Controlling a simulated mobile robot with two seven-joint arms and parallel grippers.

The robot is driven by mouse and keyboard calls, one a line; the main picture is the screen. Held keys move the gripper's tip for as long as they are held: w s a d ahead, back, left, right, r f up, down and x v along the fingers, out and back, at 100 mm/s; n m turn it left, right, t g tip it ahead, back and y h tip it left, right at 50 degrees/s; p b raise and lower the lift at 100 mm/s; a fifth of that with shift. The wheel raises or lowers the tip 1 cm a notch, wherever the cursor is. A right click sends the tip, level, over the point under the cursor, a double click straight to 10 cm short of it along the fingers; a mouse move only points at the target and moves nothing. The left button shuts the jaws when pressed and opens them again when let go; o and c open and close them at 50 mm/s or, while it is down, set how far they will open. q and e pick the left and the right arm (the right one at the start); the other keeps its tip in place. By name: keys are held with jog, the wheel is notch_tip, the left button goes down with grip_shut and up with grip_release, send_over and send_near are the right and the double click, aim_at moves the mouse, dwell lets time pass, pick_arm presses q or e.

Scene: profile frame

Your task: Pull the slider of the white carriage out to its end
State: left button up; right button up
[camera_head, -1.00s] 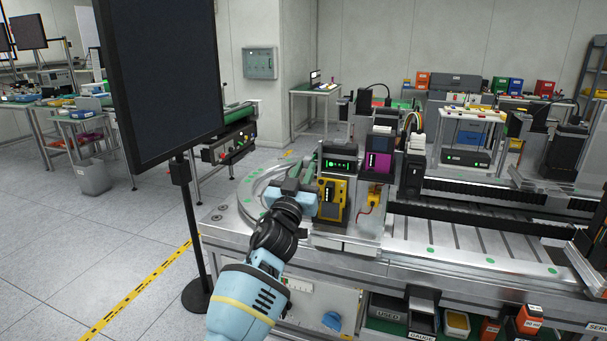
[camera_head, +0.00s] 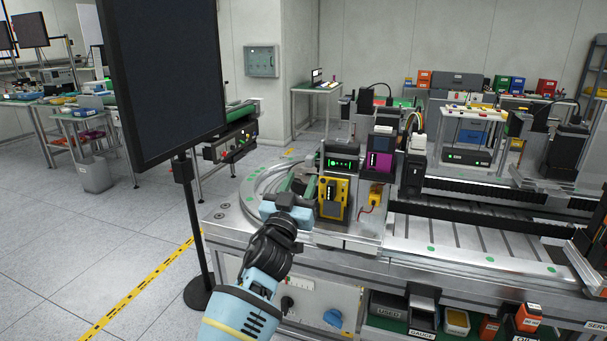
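A block with a white upper part (camera_head: 417,144) and a dark lower body stands on the machine bed, right of the purple-faced unit (camera_head: 379,161). It is the whitest carriage-like thing I see; I cannot make out a slider on it. My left gripper (camera_head: 292,203) is at the left end of the bed, beside the yellow unit (camera_head: 333,197) and well left of the white-topped block. Its fingers are partly hidden behind its own light-blue body, so I cannot tell whether they are open, or whether they touch anything. My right gripper is not in view.
A tall black screen (camera_head: 160,75) on a stand is left of my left arm. A curved metal track (camera_head: 252,188) rings the bed's left end. Dark rails (camera_head: 480,222) run right across the bed. Bins and a drawer-like panel (camera_head: 318,303) are below its front edge.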

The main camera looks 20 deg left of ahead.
pick_arm(q)
jog(key=shift+v, duration=1.9)
jog(key=shift+f, duration=0.15)
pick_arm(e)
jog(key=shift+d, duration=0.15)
pick_arm(q)
jog(key=s+f+g, duration=0.2)
jog(key=s+f, duration=0.4)
jog(key=f, duration=0.4)
jog(key=s+f+g+p, duration=0.1)
jog(key=s+f+g, duration=0.2)
jog(key=s+f, duration=0.45)
jog(key=s+f+g, duration=0.2)
jog(key=s+f, duration=0.3)
jog(key=f, duration=0.6)
jog(key=s+f+g, duration=0.3)
jog(key=s+f, duration=0.3)
jog(key=s, duration=0.8)
jog(key=s+f+m+g+h, duration=0.1)
jog(key=s+f+g, duration=0.2)
jog(key=s+f, duration=0.4)
jog(key=s+p, duration=0.1)
jog(key=s, duration=0.7)
jog(key=shift+s+d+m+g, duration=0.2)
jog(key=shift+d+m+g, duration=0.05)
jog(key=shift+m+g, duration=0.05)
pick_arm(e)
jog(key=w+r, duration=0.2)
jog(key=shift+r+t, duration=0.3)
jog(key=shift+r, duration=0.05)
